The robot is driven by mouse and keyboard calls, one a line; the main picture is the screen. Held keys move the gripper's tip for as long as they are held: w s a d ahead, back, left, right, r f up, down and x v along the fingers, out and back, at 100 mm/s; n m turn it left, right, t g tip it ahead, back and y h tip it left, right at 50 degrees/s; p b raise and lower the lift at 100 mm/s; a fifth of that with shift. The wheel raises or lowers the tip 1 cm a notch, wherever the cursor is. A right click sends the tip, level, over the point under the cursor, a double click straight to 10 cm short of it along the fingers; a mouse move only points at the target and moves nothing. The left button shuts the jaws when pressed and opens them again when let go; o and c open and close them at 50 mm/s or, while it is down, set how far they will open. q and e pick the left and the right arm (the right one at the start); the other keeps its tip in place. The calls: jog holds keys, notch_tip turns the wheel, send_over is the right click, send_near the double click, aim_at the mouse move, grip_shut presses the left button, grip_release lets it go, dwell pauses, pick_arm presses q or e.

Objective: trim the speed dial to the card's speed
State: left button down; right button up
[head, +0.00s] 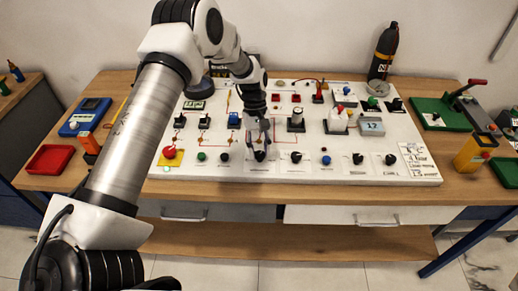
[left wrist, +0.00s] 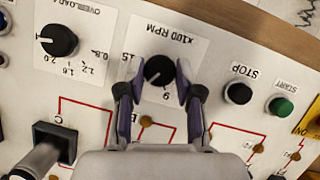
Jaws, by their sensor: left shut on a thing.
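The speed dial (left wrist: 159,70) is a black knob on a white plate marked "x100 RPM", upside down in the left wrist view. Its white pointer line is toward the lower left; I cannot read its exact setting. My left gripper (head: 261,147) reaches down over the dial at the front middle of the white board. Its two fingers (left wrist: 160,82) are shut on the knob from both sides. In the head view the fingers partly hide the dial. A white card with handwriting (head: 416,159) lies at the board's right end; its text is too small to read.
The overload dial (left wrist: 58,40) is beside the speed dial. The black STOP button (left wrist: 238,92) and green START button (left wrist: 281,107) are on the other side. A red mushroom button (head: 169,152) and a small display (head: 371,126) are on the board. A black bottle (head: 383,52) stands behind.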

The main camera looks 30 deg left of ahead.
pick_arm(q)
jog(key=shift+s+f, duration=0.15)
jog(key=shift+f, duration=0.05)
jog(key=c, duration=0.8)
grip_release()
jog(key=shift+o, duration=0.2)
jog(key=shift+w+r, duration=0.15)
jog(key=shift+w, duration=0.05)
jog(key=v, duration=1.1)
jog(key=shift+w+a+r, duration=0.15)
jog(key=shift+w+r, duration=0.05)
jog(key=shift+r, duration=0.1)
